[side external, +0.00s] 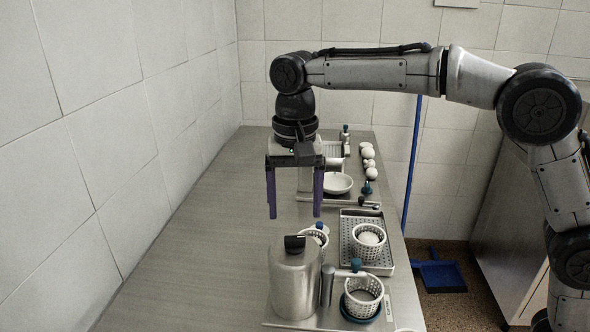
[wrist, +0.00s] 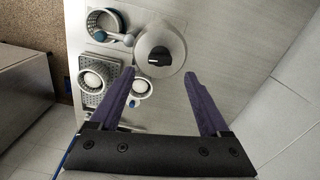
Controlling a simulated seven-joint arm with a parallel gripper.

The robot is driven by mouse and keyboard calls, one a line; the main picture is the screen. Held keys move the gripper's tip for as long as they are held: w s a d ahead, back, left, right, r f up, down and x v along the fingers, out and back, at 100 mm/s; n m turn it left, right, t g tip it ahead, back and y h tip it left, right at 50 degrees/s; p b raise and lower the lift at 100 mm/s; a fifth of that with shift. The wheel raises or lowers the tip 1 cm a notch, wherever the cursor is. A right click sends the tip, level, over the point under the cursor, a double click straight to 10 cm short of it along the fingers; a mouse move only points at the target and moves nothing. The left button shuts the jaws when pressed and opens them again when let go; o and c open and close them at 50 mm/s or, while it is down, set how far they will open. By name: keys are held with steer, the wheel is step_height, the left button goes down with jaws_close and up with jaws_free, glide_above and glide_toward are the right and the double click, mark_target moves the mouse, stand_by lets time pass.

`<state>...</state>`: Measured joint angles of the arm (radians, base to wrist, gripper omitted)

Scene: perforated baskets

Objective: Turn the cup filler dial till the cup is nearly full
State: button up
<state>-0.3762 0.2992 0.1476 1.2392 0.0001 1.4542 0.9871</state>
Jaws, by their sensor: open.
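The cup filler is a metal cylinder (side external: 296,283) with a black dial (side external: 295,244) on its lid. In the wrist view the dial (wrist: 160,56) shows a white mark on its left side. A white perforated cup (side external: 363,297) sits in a blue ring beside the filler. It is also in the wrist view (wrist: 102,22), at the top left; how full it is I cannot tell. My gripper (side external: 295,214) has two purple fingers pointing down, open and empty, above the dial and apart from it. In the wrist view the fingertips (wrist: 159,73) lie below the dial.
A perforated metal tray (side external: 345,253) holds another white basket (side external: 369,241) with something pale inside. A smaller basket (side external: 318,235) stands behind the filler. A white bowl (side external: 338,183) and several white round things (side external: 367,156) are farther back. The counter's left side is clear, bounded by a tiled wall.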

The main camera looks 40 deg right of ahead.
mark_target(295, 237)
step_height(295, 237, up, 8)
steer(key=shift+f, duration=0.15)
stand_by(0.3)
